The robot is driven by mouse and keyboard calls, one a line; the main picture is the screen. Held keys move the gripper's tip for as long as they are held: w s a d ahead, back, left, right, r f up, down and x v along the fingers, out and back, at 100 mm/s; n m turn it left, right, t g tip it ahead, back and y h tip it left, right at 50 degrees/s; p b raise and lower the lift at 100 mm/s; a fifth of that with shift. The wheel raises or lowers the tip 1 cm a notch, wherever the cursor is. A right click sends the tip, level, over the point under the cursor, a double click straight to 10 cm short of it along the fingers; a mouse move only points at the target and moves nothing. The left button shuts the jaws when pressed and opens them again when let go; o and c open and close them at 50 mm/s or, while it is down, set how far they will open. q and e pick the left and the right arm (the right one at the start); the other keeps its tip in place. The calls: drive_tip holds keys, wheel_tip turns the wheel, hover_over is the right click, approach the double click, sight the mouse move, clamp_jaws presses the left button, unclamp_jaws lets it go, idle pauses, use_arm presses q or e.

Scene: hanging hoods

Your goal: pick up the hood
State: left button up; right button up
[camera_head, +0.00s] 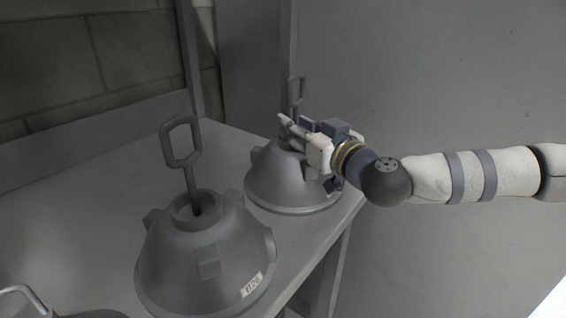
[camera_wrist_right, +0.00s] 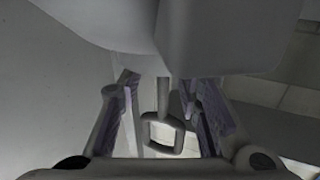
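A grey bell-shaped hood (camera_head: 285,180) stands on the table at the back, with a stem and loop (camera_head: 297,88) rising from its top. My right gripper (camera_head: 292,126) is at this hood's neck, just below the loop, and partly hides the stem. In the right wrist view the hood (camera_wrist_right: 210,35) fills the top and its loop (camera_wrist_right: 162,150) hangs downward in the picture. The two fingers of the gripper (camera_wrist_right: 160,88) stand apart there, one on each side of the stem, with gaps visible. My left gripper is not in view.
A second hood (camera_head: 205,258) with a tall loop (camera_head: 181,145) stands in front on the table (camera_head: 85,225). Part of another hood (camera_head: 95,314) shows at the bottom left. A metal post (camera_head: 289,35) rises behind the far hood. Bare tabletop lies at left.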

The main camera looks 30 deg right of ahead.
drive_tip(key=shift+s+r, duration=0.2)
drive_tip(key=shift+s, duration=0.45)
drive_tip(key=c, duration=0.4)
clamp_jaws()
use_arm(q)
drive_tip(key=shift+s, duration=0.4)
